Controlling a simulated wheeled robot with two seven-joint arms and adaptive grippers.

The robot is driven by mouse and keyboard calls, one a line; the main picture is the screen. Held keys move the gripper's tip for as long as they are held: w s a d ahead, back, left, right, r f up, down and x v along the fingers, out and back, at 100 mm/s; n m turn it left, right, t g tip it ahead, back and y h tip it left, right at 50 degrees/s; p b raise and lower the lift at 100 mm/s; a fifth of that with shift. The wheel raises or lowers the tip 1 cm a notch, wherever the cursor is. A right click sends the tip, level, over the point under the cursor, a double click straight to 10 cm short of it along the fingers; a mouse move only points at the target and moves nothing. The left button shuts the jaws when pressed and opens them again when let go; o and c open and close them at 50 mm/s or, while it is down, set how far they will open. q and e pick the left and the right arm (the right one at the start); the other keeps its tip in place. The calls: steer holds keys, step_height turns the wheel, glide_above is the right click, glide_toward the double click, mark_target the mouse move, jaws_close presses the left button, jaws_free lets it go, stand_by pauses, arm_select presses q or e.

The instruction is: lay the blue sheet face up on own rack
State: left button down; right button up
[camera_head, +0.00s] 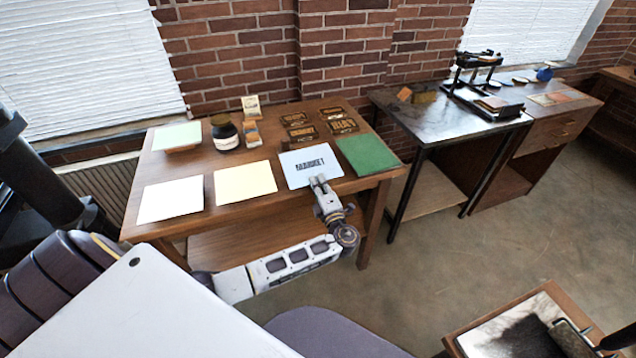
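A pale blue sheet (308,158) with the dark word MARKET on its upper face is at the front right of the wooden table (215,220), between a cream sheet and a green one. The word reads the right way round, so the printed face is up. My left gripper (318,181) is at the near edge of the blue sheet, its fingertips overlapping that edge. Whether the fingers pinch the sheet is too small to tell. I cannot tell whether the sheet rests flat or is slightly raised, and no separate rack shows beneath it. My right gripper is not in view.
White (170,199), cream (245,182) and green (368,155) rectangles lie along the table. Behind them are a pale green stack (177,136), a dark jar (224,133) and several type blocks (302,133). A hand press (480,75) stands on the dark table at right.

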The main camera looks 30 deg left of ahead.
arm_select(q)
steer(key=shift+f, duration=0.15)
steer(key=c, duration=1.9)
jaws_free()
steer(key=shift+c, duration=0.2)
steer(key=o, duration=0.6)
steer(key=shift+c, duration=0.2)
steer(key=shift+s+d, duration=0.1)
steer(key=shift+r+p+v, duration=0.15)
steer(key=shift+p+v, duration=0.8)
steer(key=shift+v, duration=0.45)
steer(key=shift+r+p+v, duration=0.15)
steer(key=shift+p+v, duration=0.8)
steer(key=shift+v, duration=0.45)
